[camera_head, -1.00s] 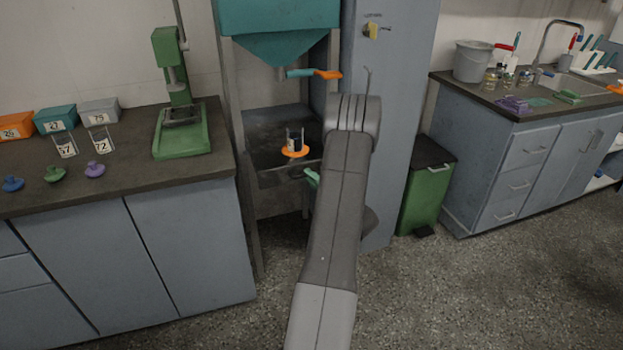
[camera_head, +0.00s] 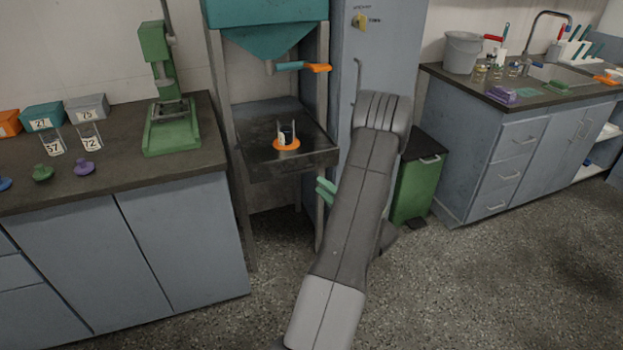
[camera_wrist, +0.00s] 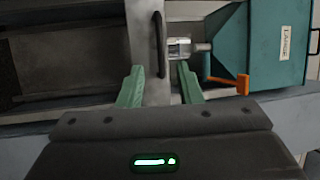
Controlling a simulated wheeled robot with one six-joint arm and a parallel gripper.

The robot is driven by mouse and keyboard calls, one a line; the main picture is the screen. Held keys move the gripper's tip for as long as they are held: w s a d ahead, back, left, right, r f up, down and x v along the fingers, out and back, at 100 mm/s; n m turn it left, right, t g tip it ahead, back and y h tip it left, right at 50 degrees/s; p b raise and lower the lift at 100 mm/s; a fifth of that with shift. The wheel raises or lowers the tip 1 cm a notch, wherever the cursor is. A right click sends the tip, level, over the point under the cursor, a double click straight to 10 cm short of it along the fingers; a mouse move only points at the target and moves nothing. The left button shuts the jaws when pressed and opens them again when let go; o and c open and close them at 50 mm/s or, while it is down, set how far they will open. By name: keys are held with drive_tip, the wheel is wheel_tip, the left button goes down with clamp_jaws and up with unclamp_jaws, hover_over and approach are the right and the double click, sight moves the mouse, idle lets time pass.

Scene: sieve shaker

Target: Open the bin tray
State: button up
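The bin tray (camera_head: 254,166) is a dark metal tray under the teal hopper. A clear jar (camera_head: 288,132) stands on it in an orange ring (camera_head: 286,145). In the wrist view, turned sideways, the tray's grey front (camera_wrist: 149,75) carries a dark bar handle (camera_wrist: 159,45). My gripper (camera_head: 326,188) is just in front of the tray's right end, partly hidden by my arm. In the wrist view my gripper (camera_wrist: 160,72) has its two green fingers wide apart, one on each side of the handle. Nothing shows clamped between them, and both stand clear of the bar.
The teal hopper (camera_head: 270,42) with an orange-tipped lever (camera_head: 316,68) hangs above the tray. A green press (camera_head: 170,125) stands on the left counter (camera_head: 120,170). A blue-grey cabinet (camera_head: 375,70) and a green bin (camera_head: 415,190) are right of the tray. The floor in front is open.

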sight(303, 171)
drive_tip(key=v, duration=0.4)
drive_tip(key=shift+s+d+f, duration=0.1)
drive_tip(key=shift+s+d, duration=0.1)
drive_tip(key=shift+a, duration=0.1)
drive_tip(key=x, duration=1.3)
drive_tip(key=shift+w+a, duration=0.1)
drive_tip(key=shift+w, duration=0.2)
drive_tip(key=shift+a+r, duration=0.1)
drive_tip(key=shift+r, duration=0.15)
